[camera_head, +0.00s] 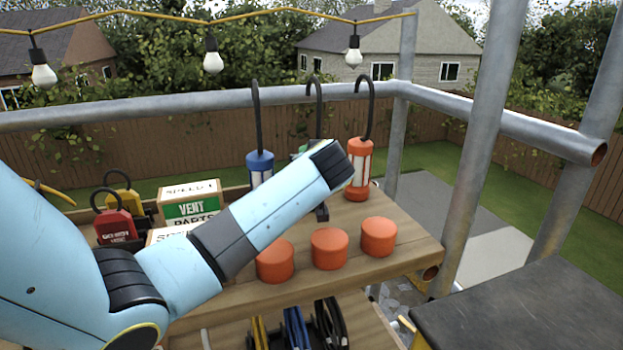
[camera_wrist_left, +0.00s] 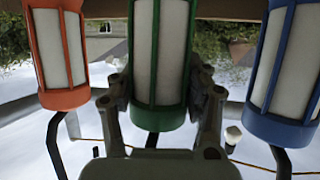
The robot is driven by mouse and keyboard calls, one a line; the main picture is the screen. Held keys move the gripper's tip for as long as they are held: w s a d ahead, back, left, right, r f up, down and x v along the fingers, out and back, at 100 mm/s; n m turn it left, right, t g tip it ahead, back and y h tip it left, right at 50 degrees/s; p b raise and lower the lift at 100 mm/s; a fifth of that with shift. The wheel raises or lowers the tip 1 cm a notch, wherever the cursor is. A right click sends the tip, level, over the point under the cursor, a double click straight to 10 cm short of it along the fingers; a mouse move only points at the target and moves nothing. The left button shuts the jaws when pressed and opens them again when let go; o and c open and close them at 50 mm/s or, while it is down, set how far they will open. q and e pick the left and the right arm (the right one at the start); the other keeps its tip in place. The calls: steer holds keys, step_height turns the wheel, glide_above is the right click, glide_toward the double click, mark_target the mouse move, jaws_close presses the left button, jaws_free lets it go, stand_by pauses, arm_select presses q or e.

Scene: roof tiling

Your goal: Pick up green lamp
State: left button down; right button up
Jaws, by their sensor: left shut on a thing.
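The green lamp (camera_wrist_left: 158,118) fills the middle of the left wrist view, which appears upside down. My left gripper (camera_wrist_left: 160,85) is shut on its body, with one finger on each side. In the head view, my left arm hides most of the green lamp, and its dark hook (camera_head: 316,95) rises above the arm. The blue lamp (camera_head: 260,166) stands to its left and the orange lamp (camera_head: 359,170) to its right. Both also show in the left wrist view, the blue lamp (camera_wrist_left: 288,60) at right and the orange lamp (camera_wrist_left: 58,55) at left. My right gripper is out of view.
Three orange round caps (camera_head: 329,248) sit on the wooden shelf (camera_head: 408,240) in front. A vent parts box (camera_head: 190,203) and red and yellow padlocks (camera_head: 115,222) are at left. A metal rail (camera_head: 200,112) runs behind, and a dark platform (camera_head: 530,310) lies at right.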

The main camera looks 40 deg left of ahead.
arm_select(q)
steer(key=shift+r, duration=0.15)
steer(key=shift+r, duration=0.45)
steer(key=r, duration=0.3)
steer(key=shift+d+r+p, duration=0.2)
steer(key=shift+r+p, duration=0.1)
steer(key=s+d+r, duration=0.2)
steer(key=d+r, duration=0.4)
steer(key=d, duration=0.5)
steer(key=shift+s+r, duration=0.2)
steer(key=shift+s, duration=0.05)
